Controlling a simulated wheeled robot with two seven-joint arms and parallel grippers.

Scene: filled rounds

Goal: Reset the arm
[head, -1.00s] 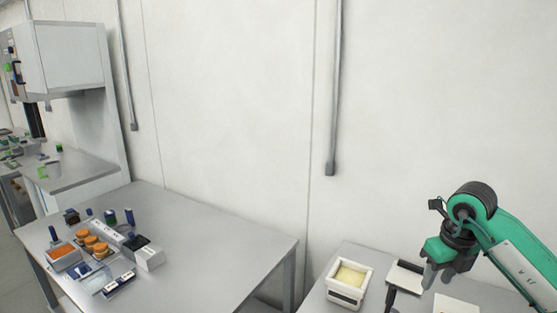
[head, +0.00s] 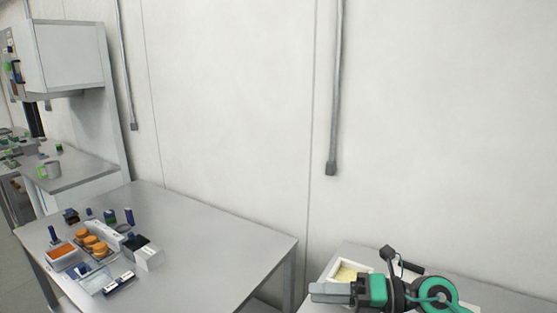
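My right arm, green and black, is folded low at the lower right of the head view. Its gripper (head: 330,293) points left, with grey fingers above the right-hand table. It covers the front of a white container (head: 339,268) with pale yellow contents. I cannot tell from this angle whether the fingers are apart, and I see nothing clearly held in them. My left gripper is not in view.
The left table (head: 215,246) holds a tray with orange round items (head: 95,245), a box of orange filling (head: 61,255) and small blue and white items. Its right half is bare. A gap separates it from the right-hand table (head: 490,295). A wall stands behind.

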